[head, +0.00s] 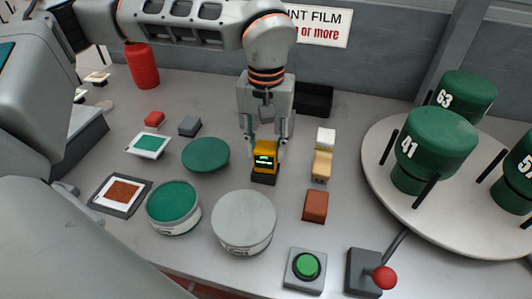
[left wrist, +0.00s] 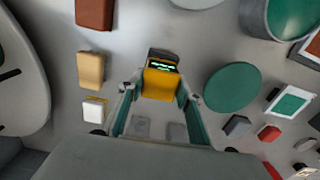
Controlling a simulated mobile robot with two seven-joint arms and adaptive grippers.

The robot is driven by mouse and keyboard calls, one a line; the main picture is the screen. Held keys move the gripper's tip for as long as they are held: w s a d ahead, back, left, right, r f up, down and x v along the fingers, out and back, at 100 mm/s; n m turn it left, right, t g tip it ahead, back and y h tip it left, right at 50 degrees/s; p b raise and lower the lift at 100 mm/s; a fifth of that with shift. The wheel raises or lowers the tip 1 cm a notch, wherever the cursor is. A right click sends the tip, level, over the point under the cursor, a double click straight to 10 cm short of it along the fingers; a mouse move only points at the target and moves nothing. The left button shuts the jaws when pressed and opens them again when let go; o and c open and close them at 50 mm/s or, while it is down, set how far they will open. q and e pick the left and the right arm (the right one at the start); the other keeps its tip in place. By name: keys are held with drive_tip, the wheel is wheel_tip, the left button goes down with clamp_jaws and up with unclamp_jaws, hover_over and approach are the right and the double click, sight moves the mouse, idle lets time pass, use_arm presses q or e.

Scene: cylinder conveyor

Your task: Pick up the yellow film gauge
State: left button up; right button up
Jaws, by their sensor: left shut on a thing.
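The yellow film gauge (head: 265,155) has a dark base and a small lit green display. It stands upright on the grey table near the middle of the head view. My left gripper (head: 266,148) reaches down over it from above, with one finger on each side, shut on it. In the left wrist view the gauge (left wrist: 160,82) sits between the two fingertips of the gripper (left wrist: 158,92). Whether its base touches the table is hard to tell. My right gripper is not in view.
A green disc (head: 206,155) lies left of the gauge, and a tan block (head: 322,165) stands to the right. Round tins (head: 243,222), a brown block (head: 315,206), a green button (head: 306,266) and a red-knobbed lever (head: 384,277) are in front. A turntable (head: 380,150) holds green canisters.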

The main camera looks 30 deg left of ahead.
sight(266, 147)
use_arm(q)
wheel_tip(266, 147, up, 10)
drive_tip(key=shift+r+p, duration=0.1)
drive_tip(key=shift+p, duration=0.65)
drive_tip(key=shift+o, duration=1.4)
drive_tip(key=shift+c, duration=0.6)
